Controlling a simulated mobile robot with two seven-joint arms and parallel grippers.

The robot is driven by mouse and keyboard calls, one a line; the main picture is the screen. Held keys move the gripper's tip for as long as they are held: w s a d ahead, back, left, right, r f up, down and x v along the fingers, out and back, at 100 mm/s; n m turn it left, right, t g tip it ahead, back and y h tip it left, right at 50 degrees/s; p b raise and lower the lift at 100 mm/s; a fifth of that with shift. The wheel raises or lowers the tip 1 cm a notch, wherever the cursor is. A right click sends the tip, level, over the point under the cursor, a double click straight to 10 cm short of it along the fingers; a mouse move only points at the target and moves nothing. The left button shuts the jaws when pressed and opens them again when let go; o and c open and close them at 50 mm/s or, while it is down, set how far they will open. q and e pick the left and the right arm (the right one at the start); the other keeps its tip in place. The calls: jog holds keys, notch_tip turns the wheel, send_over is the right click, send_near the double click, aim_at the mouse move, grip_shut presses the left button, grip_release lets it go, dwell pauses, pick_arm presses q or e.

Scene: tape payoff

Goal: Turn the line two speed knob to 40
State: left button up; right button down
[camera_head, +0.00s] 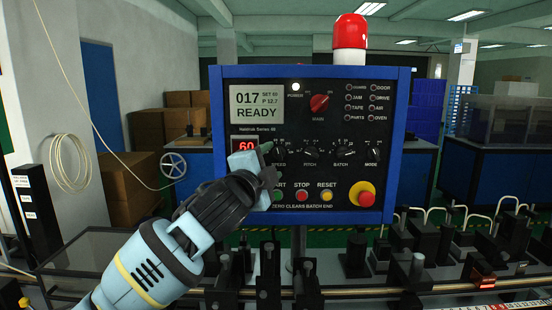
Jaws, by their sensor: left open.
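The control panel (230,182) faces me with a blue frame. Its speed knob (278,151) is in the row below the screen, at the left end, and is partly hidden by my left gripper, so its pointer cannot be read. A red display (245,146) beside it reads 60. The grey screen (257,107) reads 017, SET 60, READY. My left gripper (264,163) is open, with its fingers at the speed knob's left side; I cannot tell whether they touch it. My right gripper is not in view.
Pitch (310,152), batch (343,152) and mode (372,153) knobs sit to the right. Below are the stop button (302,196), yellow reset button (327,196) and red emergency button (366,198). The start button is partly hidden. Dark machine fixtures (357,252) line the front.

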aim_at(279, 156)
pick_arm(q)
jog(key=shift+x, duration=1.9)
jog(key=c, duration=1)
jog(key=shift+n, duration=0.3)
jog(key=n, duration=0.1)
jog(key=n+t, duration=0.1)
jog(key=shift+f+n, duration=0.2)
jog(key=shift+n, duration=0.1)
jog(key=shift+d+n+t+y, duration=0.1)
jog(key=shift+n+t+y, duration=0.45)
jog(key=shift+n, duration=0.95)
jog(key=shift+n+t, duration=0.25)
jog(key=shift+n, duration=0.05)
